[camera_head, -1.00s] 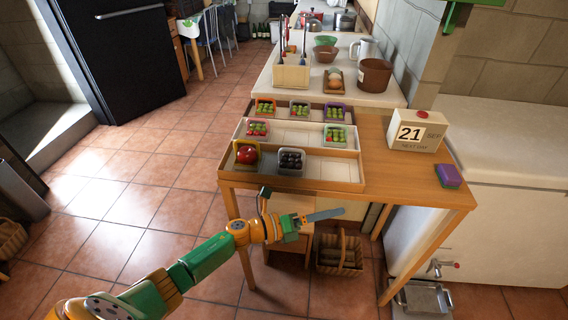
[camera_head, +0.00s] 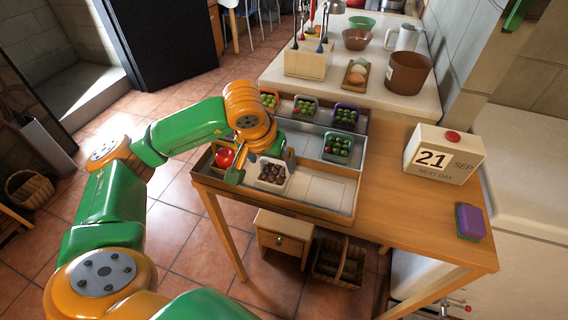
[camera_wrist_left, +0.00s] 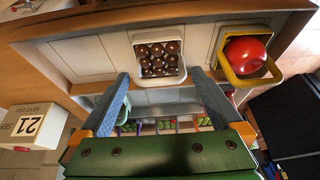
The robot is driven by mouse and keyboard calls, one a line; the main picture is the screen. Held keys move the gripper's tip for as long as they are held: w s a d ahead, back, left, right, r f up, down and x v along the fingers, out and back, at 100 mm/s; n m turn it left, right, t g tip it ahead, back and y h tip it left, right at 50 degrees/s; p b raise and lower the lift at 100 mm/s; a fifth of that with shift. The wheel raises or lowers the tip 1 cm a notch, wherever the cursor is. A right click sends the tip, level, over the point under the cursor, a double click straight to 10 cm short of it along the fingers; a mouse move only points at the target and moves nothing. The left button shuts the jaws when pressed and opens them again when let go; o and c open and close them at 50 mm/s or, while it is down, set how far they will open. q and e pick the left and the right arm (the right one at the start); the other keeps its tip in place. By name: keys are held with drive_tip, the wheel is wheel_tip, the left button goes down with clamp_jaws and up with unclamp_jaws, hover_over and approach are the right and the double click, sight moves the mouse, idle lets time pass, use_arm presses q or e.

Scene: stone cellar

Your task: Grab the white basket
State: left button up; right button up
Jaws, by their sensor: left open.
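The white basket (camera_head: 272,171) holds dark brown balls and sits in the front tray (camera_head: 325,192) on the wooden table. It also shows in the left wrist view (camera_wrist_left: 157,58), upright, at the top middle. My left gripper (camera_head: 262,164) is open just above and behind the basket, with one finger toward each side of it. In the left wrist view my left gripper (camera_wrist_left: 160,74) has its two fingers spread with nothing between them. I cannot tell whether a finger touches the basket. My right gripper is not in view.
A yellow basket (camera_wrist_left: 239,82) with a red fruit (camera_wrist_left: 245,55) stands close beside the white one. Several baskets of green fruit, one teal (camera_head: 337,148), one purple (camera_head: 346,115), stand behind. A calendar block (camera_head: 443,155) is at the right. The tray's right part is free.

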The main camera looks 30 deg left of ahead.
sight(274, 172)
use_arm(q)
drive_tip(key=f, duration=0.1)
drive_tip(key=f+p, duration=0.1)
drive_tip(key=f, duration=0.2)
drive_tip(key=shift+w+a+f, duration=0.1)
drive_tip(key=shift+w+a, duration=0.05)
drive_tip(key=shift+w, duration=0.1)
drive_tip(key=shift+w+f, duration=0.4)
drive_tip(key=shift+f, duration=0.1)
drive_tip(key=c, duration=1.1)
